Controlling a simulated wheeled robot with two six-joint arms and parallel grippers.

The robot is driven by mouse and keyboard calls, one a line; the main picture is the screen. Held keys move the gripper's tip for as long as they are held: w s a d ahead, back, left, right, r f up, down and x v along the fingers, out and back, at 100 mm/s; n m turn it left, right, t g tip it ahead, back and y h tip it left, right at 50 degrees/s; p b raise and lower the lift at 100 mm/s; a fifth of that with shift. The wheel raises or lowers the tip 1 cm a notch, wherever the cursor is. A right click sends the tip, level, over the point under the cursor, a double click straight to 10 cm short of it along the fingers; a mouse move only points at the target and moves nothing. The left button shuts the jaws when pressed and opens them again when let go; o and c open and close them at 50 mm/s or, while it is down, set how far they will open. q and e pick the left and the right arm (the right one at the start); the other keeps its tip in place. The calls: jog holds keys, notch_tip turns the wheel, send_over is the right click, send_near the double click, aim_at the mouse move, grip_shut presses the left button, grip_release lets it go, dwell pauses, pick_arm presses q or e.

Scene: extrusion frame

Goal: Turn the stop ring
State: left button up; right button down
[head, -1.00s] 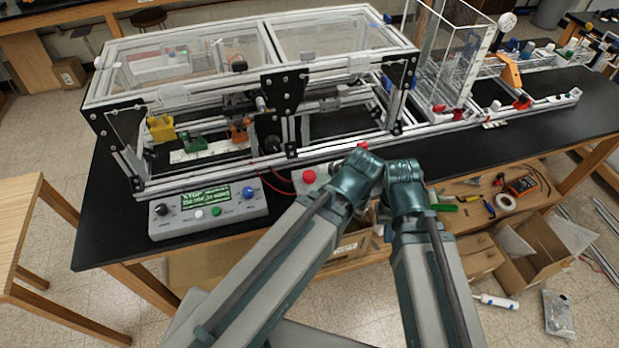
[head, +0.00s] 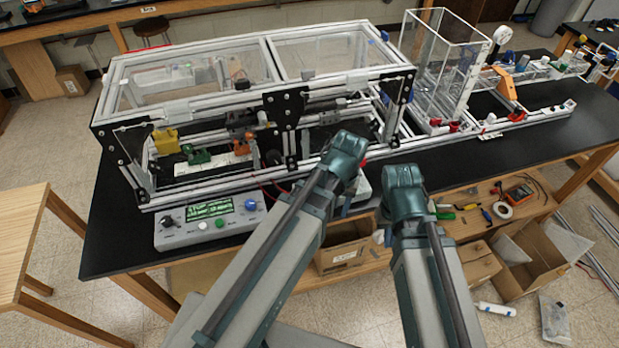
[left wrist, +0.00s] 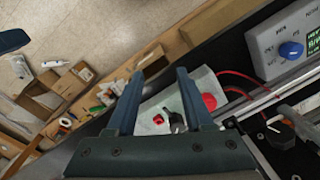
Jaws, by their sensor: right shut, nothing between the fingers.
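A pale control box in the left wrist view (left wrist: 200,82) carries a large red button (left wrist: 209,101), a smaller red one and a black knob (left wrist: 177,122). I cannot tell a separate stop ring around any of them. My left gripper (left wrist: 159,74) is open and empty, its two fingers spread over the box, with the knob and small red button showing between them. In the head view my left arm covers most of this box (head: 361,183) and hides the left gripper. My right gripper (head: 381,237) is mostly hidden beside my right arm, near the table's front edge, and is shut.
A framed enclosure (head: 262,100) stands behind on the black table. A display panel with knobs (head: 208,222) is at the left, and red cables (left wrist: 236,82) run beside the box. A clear tank (head: 440,65) stands at the right. Below is a shelf with tools.

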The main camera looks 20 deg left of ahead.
pick_arm(q)
jog(key=o, duration=0.4)
jog(key=w+a+r+n+p, duration=0.2)
jog(key=w+a+n, duration=0.1)
jog(key=w+a+r+n+p, duration=0.2)
jog(key=w+a+r+n, duration=0.1)
jog(key=w+a+r+n+p, duration=0.2)
jog(key=w+a+r, duration=0.1)
jog(key=a, duration=0.1)
jog(key=shift+w+r+n+h, duration=0.1)
jog(key=shift+w+n+h, duration=0.15)
jog(key=shift+n+h, duration=0.15)
pick_arm(e)
notch_tip(320, 180, up, 8)
pick_arm(q)
notch_tip(320, 180, down, 14)
jog(key=b, duration=1.4)
pick_arm(e)
notch_tip(320, 180, down, 14)
jog(key=shift+r, duration=0.15)
pick_arm(q)
grip_shut()
